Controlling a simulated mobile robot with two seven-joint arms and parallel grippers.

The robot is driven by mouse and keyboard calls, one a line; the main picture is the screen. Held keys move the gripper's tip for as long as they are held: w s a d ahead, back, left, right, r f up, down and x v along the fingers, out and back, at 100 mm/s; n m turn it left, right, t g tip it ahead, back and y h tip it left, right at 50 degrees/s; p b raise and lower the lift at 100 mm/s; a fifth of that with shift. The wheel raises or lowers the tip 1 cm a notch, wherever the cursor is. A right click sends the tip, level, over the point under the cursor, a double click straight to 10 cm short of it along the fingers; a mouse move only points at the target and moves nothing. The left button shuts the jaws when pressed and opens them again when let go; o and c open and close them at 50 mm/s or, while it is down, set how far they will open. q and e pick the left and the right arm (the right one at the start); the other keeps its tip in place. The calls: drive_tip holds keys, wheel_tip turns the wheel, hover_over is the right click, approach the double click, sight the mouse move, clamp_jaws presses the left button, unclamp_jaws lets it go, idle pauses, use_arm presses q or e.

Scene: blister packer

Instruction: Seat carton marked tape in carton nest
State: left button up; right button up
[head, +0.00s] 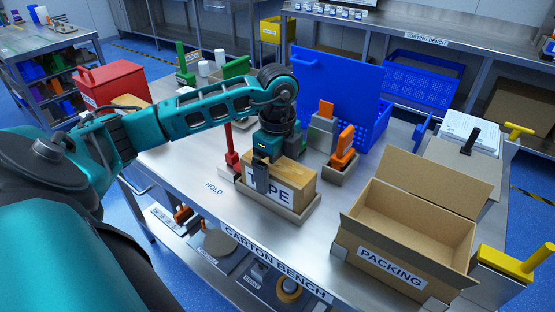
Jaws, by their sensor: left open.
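The carton marked tape (291,183) is a tan box with a white label on its front. It sits within the low grey rim of the carton nest (298,217) on the bench. Whether it lies fully flat inside cannot be told. My left gripper (262,178) points down at the carton's left end, with a finger in front of the label covering part of the lettering. The gripper is open; its far finger is hidden. My right gripper is not in view.
An open cardboard box marked packing (392,262) stands to the right. Orange-handled pieces (344,143) and a blue crate (372,128) stand behind the nest. A red upright post (231,150) is close to the left of my gripper. Bare bench lies left, around the HOLD marking (213,188).

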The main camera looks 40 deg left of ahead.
use_arm(q)
drive_tip(key=shift+r+p, duration=2.9)
drive_tip(key=shift+r, duration=0.65)
